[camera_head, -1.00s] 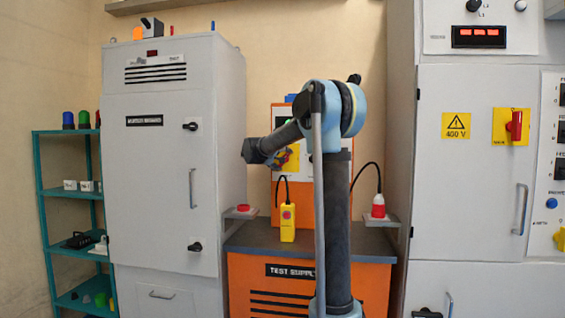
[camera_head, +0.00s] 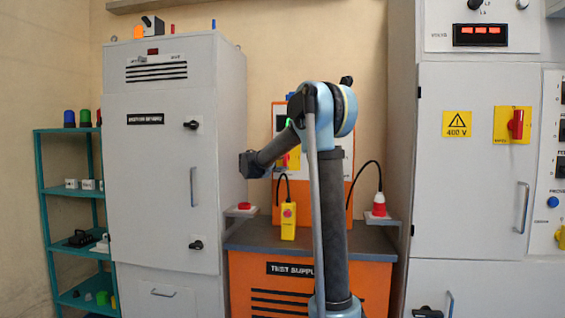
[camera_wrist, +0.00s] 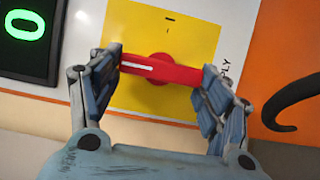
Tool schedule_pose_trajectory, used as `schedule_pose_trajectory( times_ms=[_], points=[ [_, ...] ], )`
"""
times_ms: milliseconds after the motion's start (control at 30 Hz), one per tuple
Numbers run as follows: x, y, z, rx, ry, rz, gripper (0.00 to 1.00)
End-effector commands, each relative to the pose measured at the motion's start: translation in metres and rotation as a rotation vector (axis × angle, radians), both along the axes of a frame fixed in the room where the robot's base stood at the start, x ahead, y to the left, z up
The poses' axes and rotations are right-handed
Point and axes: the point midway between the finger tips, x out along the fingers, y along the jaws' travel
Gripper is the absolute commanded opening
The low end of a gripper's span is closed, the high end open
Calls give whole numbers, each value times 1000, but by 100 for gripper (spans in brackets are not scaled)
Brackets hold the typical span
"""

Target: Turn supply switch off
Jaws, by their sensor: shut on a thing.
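The supply switch is a red rotary handle (camera_wrist: 160,69) on a yellow plate (camera_wrist: 150,105), on the panel of the orange test supply. In the wrist view the handle lies nearly level, slightly tilted, with a white line on its left half. The position mark "I" is above it. My gripper (camera_wrist: 161,72) is shut on the handle, one finger at each end. In the head view the yellow plate (camera_head: 294,160) shows partly behind my arm, and the gripper's fingers are hidden there.
A green display (camera_wrist: 25,27) reading 0 is left of the plate. A red plug (camera_head: 379,205) stands on the right shelf. Grey cabinets flank the test supply.

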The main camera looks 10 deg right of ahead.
Motion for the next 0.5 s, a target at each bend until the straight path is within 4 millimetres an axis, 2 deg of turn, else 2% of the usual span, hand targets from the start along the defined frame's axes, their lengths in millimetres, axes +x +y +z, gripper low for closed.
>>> schedule_pose_trajectory(
  times_ms=[400,433,500],
  points=[
    [-1,2,-3,-1,5,4,47],
    [-1,2,-3,-1,5,4,78],
    [-1,2,-3,-2,4,4,91]
  ],
)
